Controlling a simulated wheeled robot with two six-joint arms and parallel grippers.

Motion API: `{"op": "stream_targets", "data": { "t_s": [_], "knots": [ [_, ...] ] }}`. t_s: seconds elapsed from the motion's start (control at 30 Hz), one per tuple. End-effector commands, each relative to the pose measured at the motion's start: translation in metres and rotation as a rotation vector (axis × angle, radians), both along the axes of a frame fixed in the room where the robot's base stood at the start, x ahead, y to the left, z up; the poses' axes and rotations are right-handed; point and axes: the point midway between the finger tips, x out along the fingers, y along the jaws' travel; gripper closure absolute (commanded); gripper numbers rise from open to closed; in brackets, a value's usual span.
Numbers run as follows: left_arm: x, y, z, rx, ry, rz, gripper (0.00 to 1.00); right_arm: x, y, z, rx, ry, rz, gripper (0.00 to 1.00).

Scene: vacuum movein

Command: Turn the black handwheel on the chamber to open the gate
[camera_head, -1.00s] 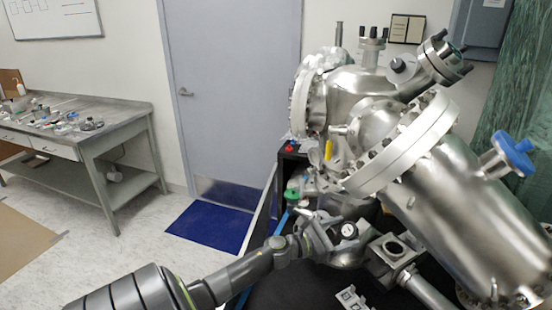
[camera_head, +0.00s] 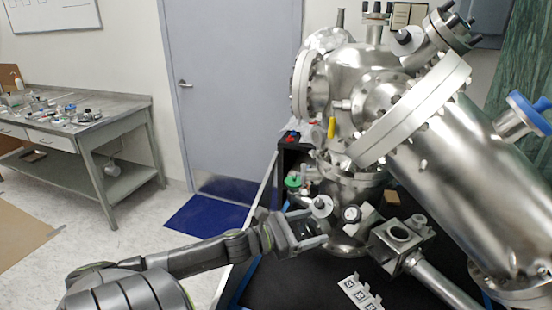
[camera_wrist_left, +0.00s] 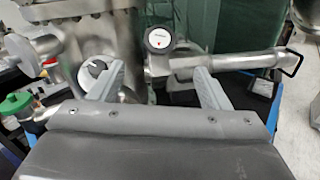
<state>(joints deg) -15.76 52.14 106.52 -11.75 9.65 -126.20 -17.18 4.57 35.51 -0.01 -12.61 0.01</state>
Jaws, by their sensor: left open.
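The steel vacuum chamber (camera_head: 440,150) fills the right of the head view. My left gripper (camera_head: 314,227) is open and empty, beside the lower fittings of the chamber. A small round pale knob with a dark middle (camera_head: 322,206) is just beyond its fingers. In the left wrist view this knob (camera_wrist_left: 95,68) shows a black bar and sits close by the left finger, partly covered by it. A dial gauge (camera_wrist_left: 158,40) appears beyond the gap between the fingers (camera_wrist_left: 160,77). I cannot tell whether the knob is the black handwheel. My right gripper is not in view.
A steel tube with an open square block (camera_head: 398,240) lies right of the gripper. A green-capped fitting (camera_head: 292,182) is to its left. A black bench top (camera_head: 300,285) lies below, with a marker plate (camera_head: 360,292). A side table (camera_head: 80,130) stands far left.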

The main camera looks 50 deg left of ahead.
Motion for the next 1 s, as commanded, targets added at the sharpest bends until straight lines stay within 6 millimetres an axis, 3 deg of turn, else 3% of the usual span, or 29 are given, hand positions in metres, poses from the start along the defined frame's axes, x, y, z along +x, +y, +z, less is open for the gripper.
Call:
{"op": "stream_targets", "data": {
  "t_s": [0.23, 0.43, 1.0],
  "knots": [
    [-0.018, 0.006, 0.004, -0.004, -0.002, 0.006, 0.3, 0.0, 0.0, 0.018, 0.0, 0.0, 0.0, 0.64],
    [-0.05, 0.016, 0.005, -0.012, 0.004, 0.009, 0.3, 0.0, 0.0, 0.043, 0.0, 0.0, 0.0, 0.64],
    [-0.063, -0.008, -0.05, -0.642, 0.342, 0.289, 0.3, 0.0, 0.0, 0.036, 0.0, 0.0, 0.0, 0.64]
  ]
}}
